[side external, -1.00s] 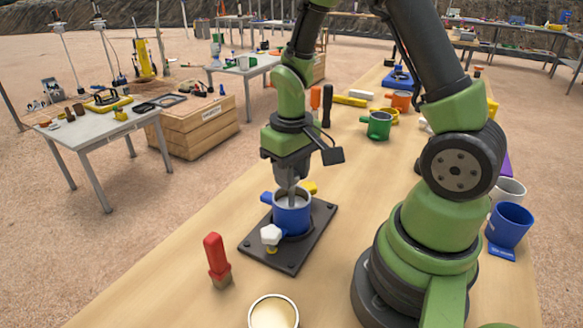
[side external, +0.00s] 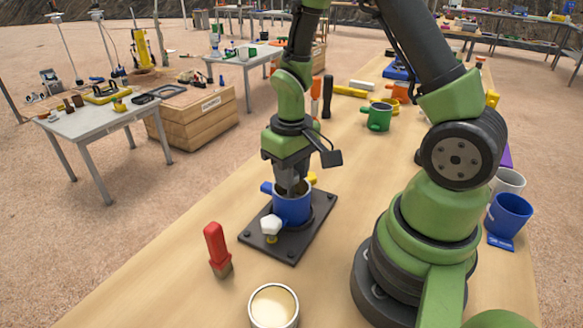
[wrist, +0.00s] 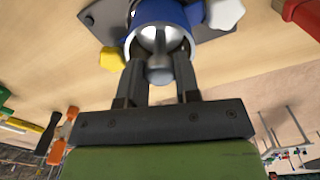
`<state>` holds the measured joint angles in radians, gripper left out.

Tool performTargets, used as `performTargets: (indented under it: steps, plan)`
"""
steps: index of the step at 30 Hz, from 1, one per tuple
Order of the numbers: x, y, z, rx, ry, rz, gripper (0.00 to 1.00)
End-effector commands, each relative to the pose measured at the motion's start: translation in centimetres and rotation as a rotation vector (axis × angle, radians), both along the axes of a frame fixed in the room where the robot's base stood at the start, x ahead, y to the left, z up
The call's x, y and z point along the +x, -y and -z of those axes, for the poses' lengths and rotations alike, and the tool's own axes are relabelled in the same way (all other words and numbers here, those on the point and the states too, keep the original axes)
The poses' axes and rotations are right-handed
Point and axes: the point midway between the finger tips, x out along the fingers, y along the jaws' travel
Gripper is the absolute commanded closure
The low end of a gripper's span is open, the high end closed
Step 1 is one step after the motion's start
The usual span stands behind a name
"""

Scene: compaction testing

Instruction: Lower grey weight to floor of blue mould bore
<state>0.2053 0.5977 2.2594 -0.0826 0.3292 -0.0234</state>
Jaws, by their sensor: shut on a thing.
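The blue mould (side external: 291,206) stands upright on a dark base plate (side external: 312,231) on the wooden bench. It also shows at the top of the wrist view (wrist: 187,20). My gripper (side external: 291,186) points down with its fingertips at the mould's mouth. In the wrist view my gripper (wrist: 160,80) is shut on the knob of the grey weight (wrist: 158,40). The weight's shiny, rounded top shows inside the mould's bore. Its lower part and the bore floor are hidden. In the side view the mould and fingers hide the weight.
A white knob (side external: 271,225) and a yellow one (side external: 312,178) flank the mould. A red-handled brush (side external: 216,248) and an open tin (side external: 274,305) stand in front. A green mug (side external: 377,117) stands behind; a blue mug (side external: 508,220) is at right.

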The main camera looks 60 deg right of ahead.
Motion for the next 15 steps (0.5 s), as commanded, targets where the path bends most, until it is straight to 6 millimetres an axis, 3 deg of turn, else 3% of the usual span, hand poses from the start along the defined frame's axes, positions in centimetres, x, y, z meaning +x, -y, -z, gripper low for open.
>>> performTargets:
  steps: [13, 14, 15]
  plan:
    - [-0.02, -0.01, 0.99, 0.0, 0.0, -0.001, 1.0]
    - [-0.01, 0.0, 1.01, 0.0, 0.001, -0.001, 0.68]
    - [0.0, 0.0, 0.99, 0.0, 0.001, -0.001, 0.58]
